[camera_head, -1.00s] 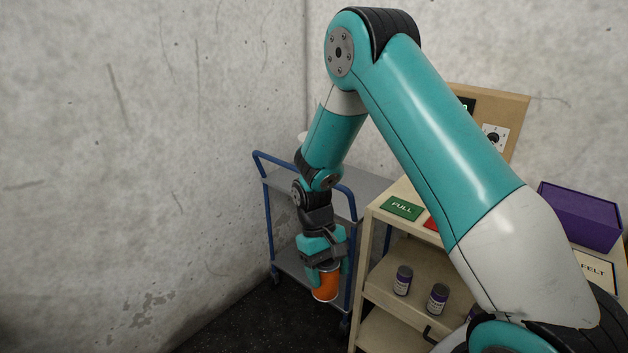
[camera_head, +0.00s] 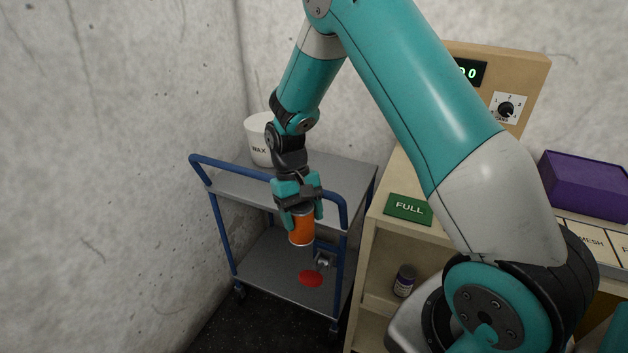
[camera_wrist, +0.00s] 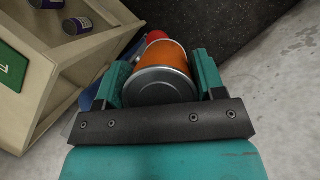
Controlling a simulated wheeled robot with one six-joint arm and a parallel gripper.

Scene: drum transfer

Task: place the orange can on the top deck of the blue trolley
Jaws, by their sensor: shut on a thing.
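My gripper (camera_head: 300,212) is shut on the orange can (camera_head: 301,231), which hangs upright below the fingers. The wrist view also shows the can (camera_wrist: 165,68) between both teal fingers, its grey end toward the camera. The blue trolley has a grey top deck (camera_head: 338,172), a blue tube frame and a lower deck (camera_head: 262,272). In the head view the can shows in front of the trolley's near side, below the level of the top deck. I cannot tell its exact distance from the frame.
A white tub marked WAX (camera_head: 257,143) stands at the back left of the top deck. A red disc (camera_head: 311,278) lies on the lower deck. A wooden shelf unit with a green FULL plate (camera_head: 408,209) stands close at the right. A concrete wall is at the left.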

